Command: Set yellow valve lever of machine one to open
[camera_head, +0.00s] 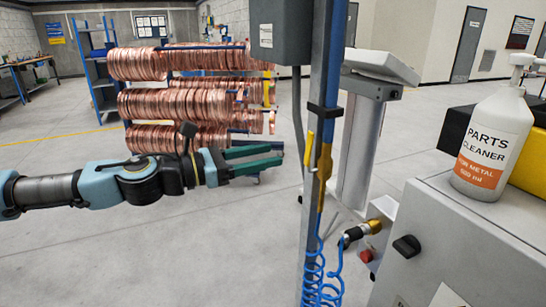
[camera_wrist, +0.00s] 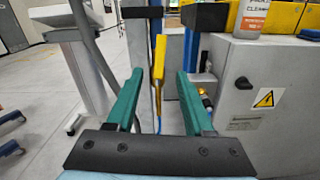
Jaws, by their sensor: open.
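The yellow valve lever (camera_head: 310,152) hangs nearly vertical on the blue post (camera_head: 328,90), beside a brass-yellow fitting (camera_head: 325,163). In the wrist view the lever (camera_wrist: 159,58) is upright and lies ahead, between my fingers in the picture. My gripper (camera_head: 277,155) has green fingers, spread apart with nothing between them. In the head view it is left of the lever, with a gap between. In the wrist view the fingertips (camera_wrist: 160,78) point toward the lever. No label naming machine one is readable.
A grey cabinet (camera_head: 465,245) with a black knob stands right of the post, bearing a parts cleaner bottle (camera_head: 492,140). Blue coiled hose (camera_head: 318,275) hangs below the lever. A grey box (camera_head: 280,30) is above. Copper coils (camera_head: 170,102) stand behind my arm. Open floor lies left.

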